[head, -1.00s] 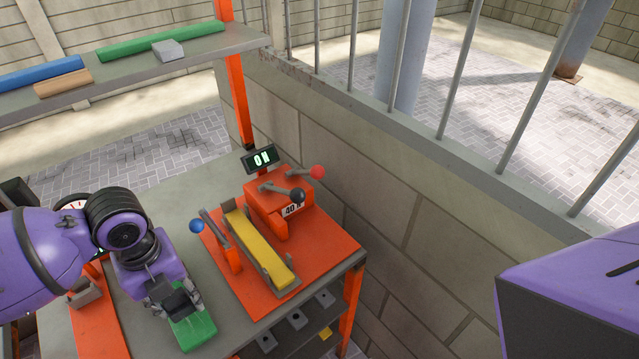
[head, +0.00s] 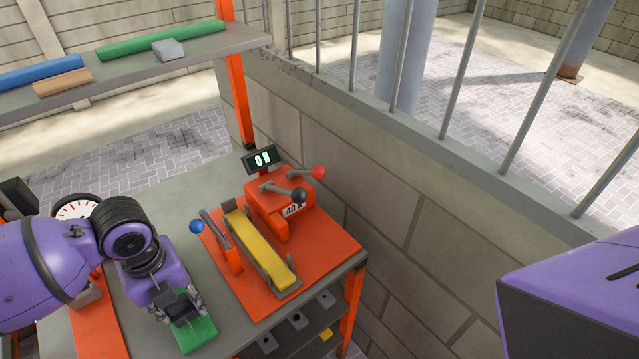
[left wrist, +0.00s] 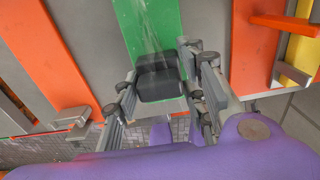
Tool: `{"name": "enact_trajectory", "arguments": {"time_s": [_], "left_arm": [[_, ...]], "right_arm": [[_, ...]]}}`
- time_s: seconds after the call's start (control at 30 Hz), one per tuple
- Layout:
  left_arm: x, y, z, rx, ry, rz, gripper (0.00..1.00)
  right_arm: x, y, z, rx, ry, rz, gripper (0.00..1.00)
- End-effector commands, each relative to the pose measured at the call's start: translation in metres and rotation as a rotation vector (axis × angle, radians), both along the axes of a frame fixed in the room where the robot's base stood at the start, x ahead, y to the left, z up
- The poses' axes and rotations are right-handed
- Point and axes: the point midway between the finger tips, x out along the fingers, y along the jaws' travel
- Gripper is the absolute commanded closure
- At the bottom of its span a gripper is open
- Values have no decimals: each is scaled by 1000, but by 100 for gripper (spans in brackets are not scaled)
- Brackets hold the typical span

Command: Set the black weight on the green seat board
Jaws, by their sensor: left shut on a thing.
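The black weight (left wrist: 158,78) is a dark block with rounded edges, held between the fingers of my left gripper (left wrist: 165,88) in the left wrist view. The green seat board (left wrist: 148,22) stretches beyond and under the weight there. In the head view my left gripper (head: 180,308) is over the green seat board (head: 199,336), which lies on the grey bench. The gripper partly hides both the weight and the board. I cannot tell whether the weight touches the board. My right gripper is not in view.
An orange fixture with a yellow strip (head: 258,248), levers and a lit display (head: 263,159) stands right of the board. A dial gauge (head: 76,208) is behind my left arm. A shelf (head: 130,62) holds blue, green, brown and grey pieces. A block wall bounds the right.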

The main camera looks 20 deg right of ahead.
Motion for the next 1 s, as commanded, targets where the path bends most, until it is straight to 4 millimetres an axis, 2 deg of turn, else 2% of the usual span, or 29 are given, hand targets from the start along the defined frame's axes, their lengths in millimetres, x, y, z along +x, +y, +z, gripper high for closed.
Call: {"name": "enact_trajectory", "arguments": {"time_s": [0.53, 0.57, 0.6, 0.7, 0.93, 1.0], "left_arm": [[0, 0, -9, -1, -1, 0, 100], [1, 0, -9, 0, -2, 0, 59], [1, 0, -9, 0, -2, 0, 54], [1, 0, -9, 0, -2, 0, 41], [0, 0, -10, 0, -1, 0, 40], [-1, 0, -11, 2, 2, 0, 32]], "right_arm": [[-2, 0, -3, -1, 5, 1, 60], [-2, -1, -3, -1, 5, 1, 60], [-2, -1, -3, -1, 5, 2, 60], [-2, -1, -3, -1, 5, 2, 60], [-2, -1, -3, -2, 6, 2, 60], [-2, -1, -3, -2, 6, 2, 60]]}}
